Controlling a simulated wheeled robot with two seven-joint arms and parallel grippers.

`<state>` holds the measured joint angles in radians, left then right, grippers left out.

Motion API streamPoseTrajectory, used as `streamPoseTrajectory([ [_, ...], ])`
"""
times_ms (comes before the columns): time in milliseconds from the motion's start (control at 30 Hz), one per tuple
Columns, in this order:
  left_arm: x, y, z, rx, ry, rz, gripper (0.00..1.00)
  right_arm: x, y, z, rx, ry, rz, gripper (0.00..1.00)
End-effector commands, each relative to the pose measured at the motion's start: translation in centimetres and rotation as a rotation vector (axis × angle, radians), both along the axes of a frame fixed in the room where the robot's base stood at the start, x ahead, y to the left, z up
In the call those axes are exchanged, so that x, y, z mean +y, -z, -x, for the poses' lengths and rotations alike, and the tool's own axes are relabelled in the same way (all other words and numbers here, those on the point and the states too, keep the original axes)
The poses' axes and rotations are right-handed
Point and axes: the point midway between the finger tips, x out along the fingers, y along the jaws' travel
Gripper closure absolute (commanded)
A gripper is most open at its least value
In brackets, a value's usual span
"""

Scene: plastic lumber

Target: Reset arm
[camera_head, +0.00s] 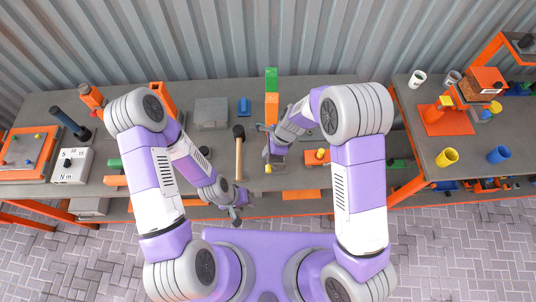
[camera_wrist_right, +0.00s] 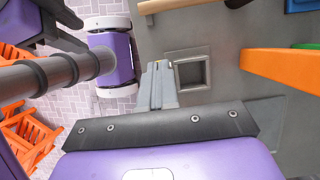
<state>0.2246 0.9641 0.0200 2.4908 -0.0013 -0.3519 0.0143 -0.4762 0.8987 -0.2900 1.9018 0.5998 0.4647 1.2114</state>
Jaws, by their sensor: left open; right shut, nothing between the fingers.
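My left gripper (camera_head: 236,213) is open and empty, low over the front edge of the middle bench (camera_head: 220,160). My right gripper (camera_head: 274,157) is over the bench, right of the hammer (camera_head: 239,155). In the right wrist view my right gripper's fingers (camera_wrist_right: 159,83) are together with nothing between them. A small square grey frame (camera_wrist_right: 190,70) shows just beside the fingertips; I cannot tell whether they touch. My right arm hides part of the bench in the head view.
An upright green and orange piece (camera_head: 271,105) stands behind my right gripper. A grey block (camera_head: 211,112) and a white gauge box (camera_head: 72,164) are farther left. The right bench holds a yellow cup (camera_head: 447,157) and a blue cup (camera_head: 498,155). Paved floor lies in front.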

Motion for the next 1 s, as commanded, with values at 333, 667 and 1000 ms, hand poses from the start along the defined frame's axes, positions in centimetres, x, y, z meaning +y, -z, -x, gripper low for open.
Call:
streamPoseTrajectory([
  [333, 0.0, 0.1, 0.0, 0.0, -0.001, 0.0, 0.57, 0.0, -1.5, 0.0, 0.001, 0.004, 0.0, 1.0],
  [667, 0.0, 0.1, 0.0, 0.0, 0.0, 0.0, 0.57, 0.0, -1.5, 0.0, 0.001, 0.004, 0.0, 1.0],
  [1000, 0.0, 0.1, 0.0, 0.0, 0.0, 0.0, 0.57, -5.0, 3.1, 2.6, -0.054, -0.181, 0.061, 1.0],
])
